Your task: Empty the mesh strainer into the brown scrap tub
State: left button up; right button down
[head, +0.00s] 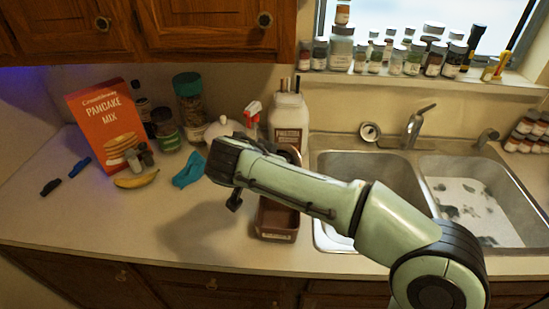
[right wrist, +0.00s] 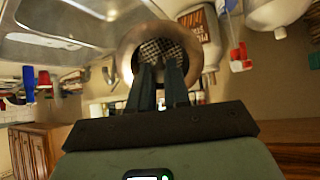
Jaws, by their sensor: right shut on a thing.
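The mesh strainer (right wrist: 133,50) shows in the right wrist view as a round brownish rim around a dark wire grid. My right gripper (right wrist: 160,78) is shut on it at the near edge and holds it. In the head view, my right arm hides most of the strainer; only a brownish curved edge shows behind the forearm. I cannot tell what the strainer holds. The brown scrap tub (head: 277,237) stands on the counter left of the sink, partly covered by my right forearm. My left gripper is not in view.
A double sink (head: 330,238) lies right of the tub. A white jug (head: 289,118) stands behind the arm. A blue cloth (head: 188,171), banana (head: 137,180), pancake mix box (head: 105,125) and jars stand or lie at left. The front left counter is clear.

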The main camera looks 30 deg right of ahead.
aim_at(279, 149)
jog(key=shift+w+d+r+g+y+p, duration=0.15)
jog(key=shift+r+g+y+p, duration=0.2)
jog(key=shift+y+p, duration=0.25)
jog(key=shift+w+d+r+g+y+p, duration=0.2)
jog(key=shift+g+y+p, duration=0.15)
jog(key=shift+y+p, duration=0.25)
jog(key=shift+w+d+g+y, duration=0.2)
jog(key=shift+w+g+y, duration=0.05)
jog(key=shift+g+y, duration=0.5)
jog(key=shift+r+g+y, duration=0.25)
jog(key=shift+y, duration=0.1)
jog(key=shift+s+d+r+g+y, duration=0.1)
jog(key=shift+d+r+g+y, duration=0.1)
jog(key=shift+r+g+y, duration=0.45)
jog(key=shift+w+d+r+g+y, duration=0.1)
jog(key=shift+w+r+g+y, duration=0.1)
jog(key=shift+r+y, duration=0.25)
jog(key=shift+w+d+r+g+y, duration=0.15)
jog(key=shift+r+y, duration=0.15)
jog(key=shift+r, duration=0.2)
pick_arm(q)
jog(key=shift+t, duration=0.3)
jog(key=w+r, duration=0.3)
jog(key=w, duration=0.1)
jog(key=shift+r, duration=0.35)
pick_arm(e)
jog(key=shift+s+r, duration=0.15)
jog(key=shift+r, duration=0.05)
